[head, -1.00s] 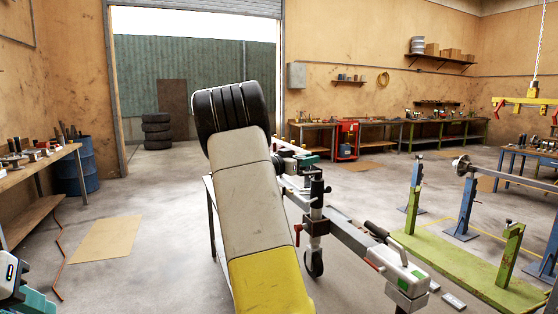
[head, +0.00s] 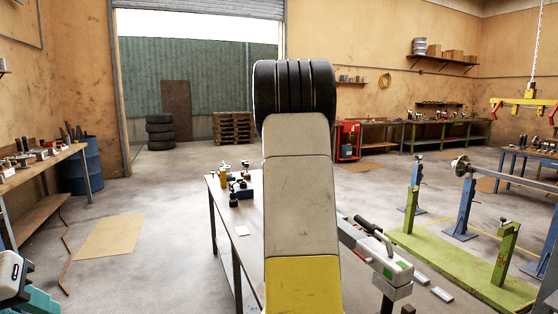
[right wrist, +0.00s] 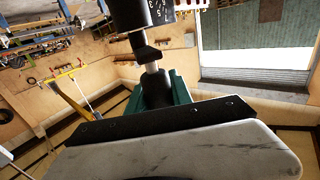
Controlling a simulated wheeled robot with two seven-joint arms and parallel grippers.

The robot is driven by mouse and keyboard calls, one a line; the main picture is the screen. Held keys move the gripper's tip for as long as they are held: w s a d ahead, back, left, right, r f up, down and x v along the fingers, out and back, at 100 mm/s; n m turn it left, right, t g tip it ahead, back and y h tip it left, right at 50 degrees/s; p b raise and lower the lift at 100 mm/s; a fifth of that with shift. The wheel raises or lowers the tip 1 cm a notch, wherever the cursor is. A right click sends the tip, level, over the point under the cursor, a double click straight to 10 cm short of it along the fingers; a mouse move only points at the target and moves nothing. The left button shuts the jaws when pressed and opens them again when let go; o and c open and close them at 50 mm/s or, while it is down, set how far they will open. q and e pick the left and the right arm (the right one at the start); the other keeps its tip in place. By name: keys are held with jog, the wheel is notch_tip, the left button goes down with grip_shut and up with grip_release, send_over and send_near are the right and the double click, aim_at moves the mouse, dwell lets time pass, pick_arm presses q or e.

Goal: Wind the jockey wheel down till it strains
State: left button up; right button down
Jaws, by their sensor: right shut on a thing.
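In the right wrist view my right gripper (right wrist: 156,98) has teal fingers shut around a black grip (right wrist: 155,86), which looks like the jockey wheel's winding handle. A short silver shaft (right wrist: 152,67) and a black collar run from it up to a black cylinder (right wrist: 150,14) with white scale numbers, cut off by the top edge. In the head view my raised arm hides this gripper and the jockey wheel. The trailer's coupling head (head: 376,252), grey with a green label, shows right of my arm. A teal and white part of my left arm is at the lower left; its fingers are not visible.
A small table (head: 222,210) with tools stands left of my arm. A green stand frame (head: 470,268) is at the right, a workbench (head: 40,200) at the left. Pallets (head: 233,128) and stacked tyres (head: 160,132) lie beyond the doorway. The left floor is largely clear.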

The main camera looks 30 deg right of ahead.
jog(key=n+t+y, duration=0.1)
jog(key=s+n+t+y, duration=0.1)
jog(key=y, duration=0.1)
jog(key=d+n+t+y, duration=0.1)
jog(key=n+y, duration=0.1)
jog(key=shift+s+t, duration=0.25)
jog(key=shift+t, duration=0.05)
jog(key=n+y, duration=0.3)
jog(key=y, duration=0.1)
jog(key=d+n+y, duration=0.1)
jog(key=n+y, duration=0.1)
jog(key=y, duration=0.3)
jog(key=s+d+n+y, duration=0.1)
jog(key=n+y, duration=0.2)
jog(key=y, duration=0.1)
jog(key=shift+f+n+t, duration=0.2)
jog(key=shift+n+t, duration=0.1)
jog(key=shift+t, duration=0.1)
jog(key=shift+f+y, duration=0.1)
jog(key=shift+y, duration=0.2)
jog(key=c, duration=1.1)
grip_release()
jog(key=shift+c, duration=0.2)
jog(key=shift+r, duration=0.2)
